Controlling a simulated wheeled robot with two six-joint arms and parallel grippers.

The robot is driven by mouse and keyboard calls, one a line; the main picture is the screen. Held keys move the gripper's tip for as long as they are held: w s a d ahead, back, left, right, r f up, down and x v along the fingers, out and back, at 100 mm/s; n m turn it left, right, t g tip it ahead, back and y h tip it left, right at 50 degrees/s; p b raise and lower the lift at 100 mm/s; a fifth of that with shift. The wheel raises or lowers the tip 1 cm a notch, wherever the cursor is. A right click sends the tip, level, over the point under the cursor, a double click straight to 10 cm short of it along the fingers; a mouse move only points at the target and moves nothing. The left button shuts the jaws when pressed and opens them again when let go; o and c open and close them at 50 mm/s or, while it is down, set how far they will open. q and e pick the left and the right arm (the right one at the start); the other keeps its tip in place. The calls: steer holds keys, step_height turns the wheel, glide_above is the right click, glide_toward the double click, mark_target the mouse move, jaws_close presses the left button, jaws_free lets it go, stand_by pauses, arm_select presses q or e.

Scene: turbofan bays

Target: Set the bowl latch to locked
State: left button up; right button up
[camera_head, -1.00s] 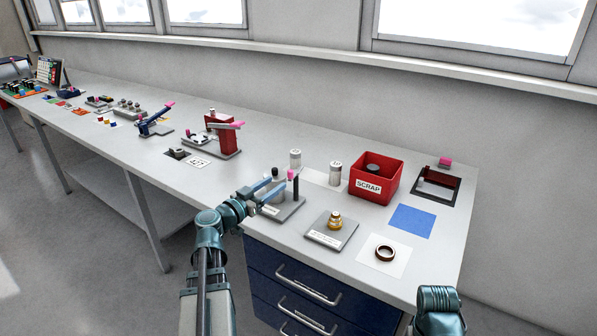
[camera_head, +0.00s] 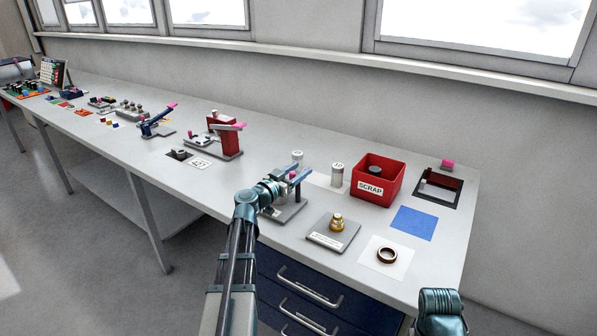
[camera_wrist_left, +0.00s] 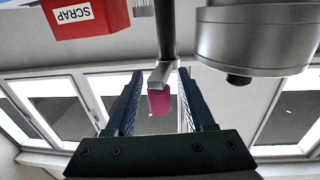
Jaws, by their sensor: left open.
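The bowl latch's pink tip (camera_head: 293,174) shows in the head view among the fingers of my left gripper (camera_head: 297,172), above a grey-based fixture (camera_head: 286,213). In the left wrist view the pink tip (camera_wrist_left: 160,101) sits on a short metal arm from a dark rod (camera_wrist_left: 165,35). It lies between the open fingers of my left gripper (camera_wrist_left: 161,74), with gaps at its sides. A round metal bowl body (camera_wrist_left: 255,38) is just beside the right finger in that view. My left arm hides part of the fixture in the head view.
A brass part on a grey plate (camera_head: 325,237), a dark ring (camera_head: 387,255) on a white square, and a blue square (camera_head: 414,223) lie to the right. A red SCRAP bin (camera_head: 377,182) and a white cylinder (camera_head: 337,175) stand behind. A red press (camera_head: 222,137) stands left.

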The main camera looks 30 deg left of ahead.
arm_select(q)
jaws_close()
steer(key=shift+n+y, duration=0.3)
steer(key=shift+y, duration=0.2)
steer(key=shift+w+d+n+g+y, duration=0.1)
steer(key=shift+w+n+g+y, duration=0.25)
steer(key=shift+n+g+y, duration=2.1)
steer(key=shift+w+d+n+g+y, duration=0.1)
steer(key=shift+w+n+g+y, duration=0.25)
steer(key=shift+n+g+y, duration=2.05)
steer(key=shift+w+d+n+g+y, duration=0.1)
steer(key=shift+w+n+g+y, duration=0.55)
steer(key=shift+n+y, duration=3.15)
steer(key=shift+s+a+m+g+y, duration=0.1)
steer(key=shift+s+m+g+y, duration=0.15)
steer(key=shift+m+y, duration=0.25)
steer(key=shift+s+m+g+y, duration=0.1)
steer(key=shift+m+g+y, duration=0.15)
steer(key=shift+m+y, duration=0.15)
